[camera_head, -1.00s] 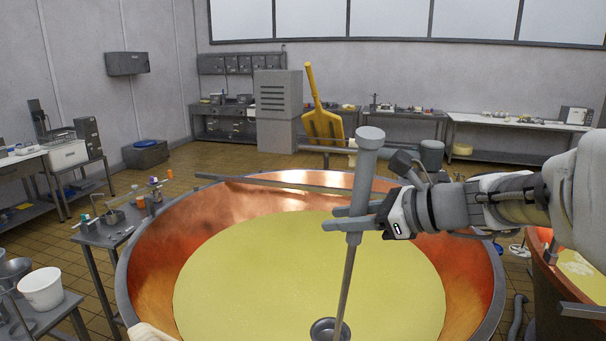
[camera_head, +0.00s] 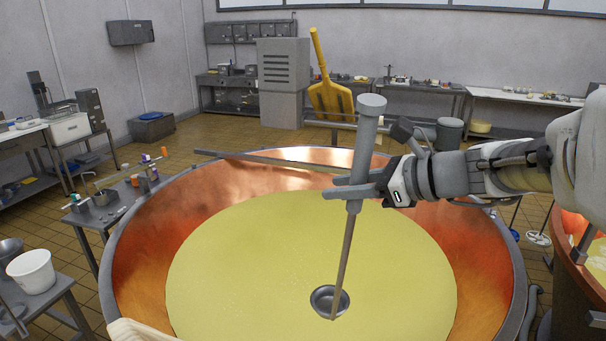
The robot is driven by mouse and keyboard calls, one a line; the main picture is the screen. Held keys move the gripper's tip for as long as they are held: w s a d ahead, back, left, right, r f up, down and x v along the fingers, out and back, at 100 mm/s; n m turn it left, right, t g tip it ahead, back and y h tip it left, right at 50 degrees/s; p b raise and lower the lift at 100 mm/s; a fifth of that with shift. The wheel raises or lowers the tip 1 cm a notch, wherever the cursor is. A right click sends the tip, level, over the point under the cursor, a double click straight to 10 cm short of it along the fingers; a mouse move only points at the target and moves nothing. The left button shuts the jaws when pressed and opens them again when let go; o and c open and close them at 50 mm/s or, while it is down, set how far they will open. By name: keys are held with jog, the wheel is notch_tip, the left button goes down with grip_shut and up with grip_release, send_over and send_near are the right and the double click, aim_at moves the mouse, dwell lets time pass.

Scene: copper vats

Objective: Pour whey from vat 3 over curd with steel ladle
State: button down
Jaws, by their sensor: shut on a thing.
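My gripper (camera_head: 362,190) is shut on the thick grey handle of the steel ladle (camera_head: 349,238). The ladle hangs nearly upright, leaning a little, with its round bowl (camera_head: 330,300) at the lower end. The bowl is over the pale yellow contents (camera_head: 250,260) of the large copper vat (camera_head: 150,255). I cannot tell whether the bowl touches the surface, and its inside looks grey. No vat number is readable, and I cannot tell whey from curd in the yellow contents. A second copper vat (camera_head: 571,265) with pale contents shows partly at the right edge.
A grey bar (camera_head: 265,161) lies across the vat's far rim. A yellow paddle (camera_head: 325,95) stands behind. A side table (camera_head: 95,215) with small items is left of the vat, and a white bucket (camera_head: 32,272) stands at lower left. A pale wooden piece (camera_head: 135,330) overlaps the near rim.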

notch_tip(320, 180, down, 38)
jog(key=b, duration=3)
jog(key=shift+w+f, duration=0.25)
jog(key=shift+d+r, duration=0.1)
